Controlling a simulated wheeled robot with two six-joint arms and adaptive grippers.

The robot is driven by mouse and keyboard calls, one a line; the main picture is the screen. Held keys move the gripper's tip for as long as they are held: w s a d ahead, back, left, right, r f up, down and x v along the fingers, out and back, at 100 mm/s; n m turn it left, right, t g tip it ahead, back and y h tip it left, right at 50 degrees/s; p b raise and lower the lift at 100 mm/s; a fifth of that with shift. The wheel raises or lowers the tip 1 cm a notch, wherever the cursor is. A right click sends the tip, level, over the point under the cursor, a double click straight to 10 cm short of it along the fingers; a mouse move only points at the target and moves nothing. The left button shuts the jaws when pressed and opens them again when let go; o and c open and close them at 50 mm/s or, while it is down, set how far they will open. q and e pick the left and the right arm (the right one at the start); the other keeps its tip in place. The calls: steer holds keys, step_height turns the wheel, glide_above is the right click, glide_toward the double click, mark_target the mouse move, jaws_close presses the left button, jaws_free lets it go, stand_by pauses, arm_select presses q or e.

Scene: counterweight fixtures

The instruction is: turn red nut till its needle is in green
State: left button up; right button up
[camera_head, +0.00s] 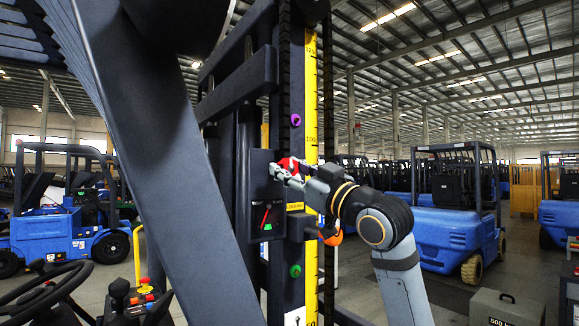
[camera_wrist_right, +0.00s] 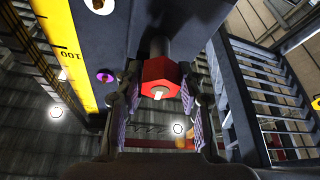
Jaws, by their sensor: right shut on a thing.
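The red nut (camera_head: 287,162) sits on the dark mast fixture in the head view, partly covered by my right gripper (camera_head: 284,174). In the right wrist view the red hexagonal nut (camera_wrist_right: 160,77) is on a dark shaft, with a pale stub at its centre. The two fingers of my right gripper (camera_wrist_right: 158,102) flank it, shut on it. A small gauge (camera_head: 266,216) with a thin needle is on the dark plate below the nut. Red and green show on it, but the needle's exact zone is too small to tell. My left gripper is out of view.
A purple nut (camera_head: 295,119) is above and a green nut (camera_head: 295,271) below on the same mast. A yellow scale (camera_head: 311,100) runs beside them. An orange part (camera_head: 333,238) is below my right wrist. A dark slanted beam (camera_head: 165,150) crosses the left side.

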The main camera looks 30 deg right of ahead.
steer(key=n, duration=0.1)
steer(key=n+g+y+p, duration=0.1)
steer(key=n, duration=0.1)
steer(key=n+y+p, duration=0.1)
steer(key=n, duration=0.1)
steer(key=shift+d+r, duration=0.1)
steer(key=shift+r, duration=0.15)
steer(key=n+g+y+p, duration=0.1)
steer(key=n+g+p, duration=0.1)
steer(key=n+p, duration=0.2)
steer(key=shift+n, duration=1)
steer(key=n+g+p, duration=0.2)
steer(key=n, duration=0.1)
steer(key=shift+n+y+p, duration=0.35)
steer(key=shift+n+y, duration=0.05)
steer(key=shift+f+n+p, duration=0.1)
steer(key=shift+n+p, duration=0.25)
steer(key=shift+n, duration=0.25)
steer(key=shift+f, duration=0.1)
steer(key=o, duration=1.2)
